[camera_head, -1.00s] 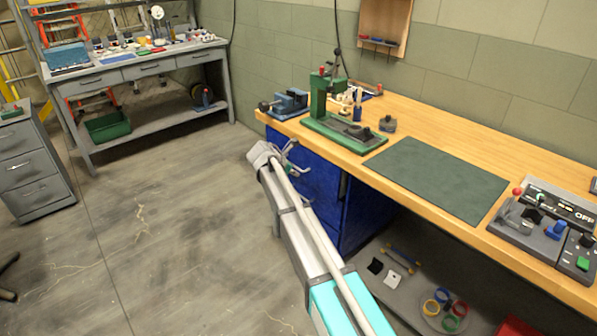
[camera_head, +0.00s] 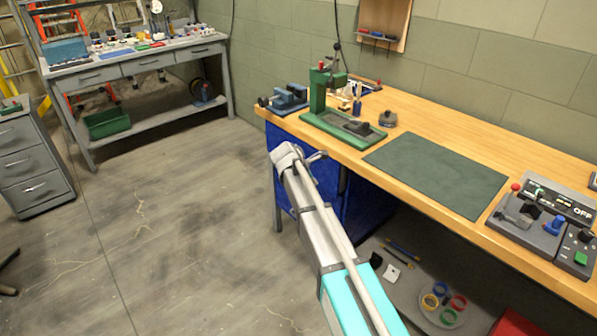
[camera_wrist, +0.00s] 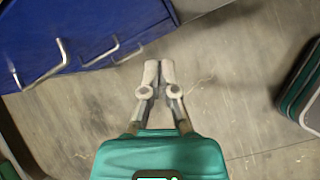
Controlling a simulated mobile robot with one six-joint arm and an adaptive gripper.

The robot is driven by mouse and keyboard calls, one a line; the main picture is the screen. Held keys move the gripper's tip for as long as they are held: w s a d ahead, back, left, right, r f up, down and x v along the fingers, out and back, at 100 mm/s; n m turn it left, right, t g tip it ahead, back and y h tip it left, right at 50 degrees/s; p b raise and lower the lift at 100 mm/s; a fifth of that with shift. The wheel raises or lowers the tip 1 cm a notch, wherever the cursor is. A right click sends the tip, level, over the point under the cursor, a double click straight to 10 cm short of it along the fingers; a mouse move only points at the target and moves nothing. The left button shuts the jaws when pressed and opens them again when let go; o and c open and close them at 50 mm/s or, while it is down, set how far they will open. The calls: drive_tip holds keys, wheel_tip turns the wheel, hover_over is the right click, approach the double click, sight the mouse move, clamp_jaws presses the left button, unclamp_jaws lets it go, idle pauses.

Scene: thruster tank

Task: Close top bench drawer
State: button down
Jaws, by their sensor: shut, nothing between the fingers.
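The blue bench drawer unit (camera_head: 362,205) stands under the left end of the wooden bench. In the head view my arm covers much of its front. In the wrist view its blue fronts (camera_wrist: 95,22) fill the upper left, with several bare metal handles. The largest and nearest handle (camera_wrist: 50,68) is at the left. I cannot tell how far the top drawer stands out. My gripper (camera_wrist: 159,70) is shut and empty, its fingertips together over the floor, to the right of the handles and apart from them.
The wooden bench top (camera_head: 425,125) carries a green press (camera_head: 318,92), a blue vise (camera_head: 288,98), a dark mat (camera_head: 437,175) and a control panel (camera_head: 545,215). A grey drawer cabinet (camera_head: 35,165) stands at the left. The floor (camera_head: 170,220) between is clear.

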drive_tip(key=s+d+f+m+g+y, duration=0.1)
drive_tip(key=s+d+m+y, duration=0.1)
drive_tip(key=s+d+m, duration=0.4)
drive_tip(key=s+d+f+m+g+y, duration=0.1)
drive_tip(key=s+d+m+g, duration=0.1)
drive_tip(key=s+d+m, duration=0.5)
drive_tip(key=s+d+f+m+g+y, duration=0.1)
drive_tip(key=s+d+m, duration=0.5)
drive_tip(key=s, duration=1)
drive_tip(key=m+y, duration=0.1)
drive_tip(key=m, duration=0.2)
drive_tip(key=shift+s+d+f+g+y, duration=0.15)
drive_tip(key=shift+f+g+y, duration=0.15)
drive_tip(key=shift+f+g, duration=0.1)
drive_tip(key=shift+s, duration=0.15)
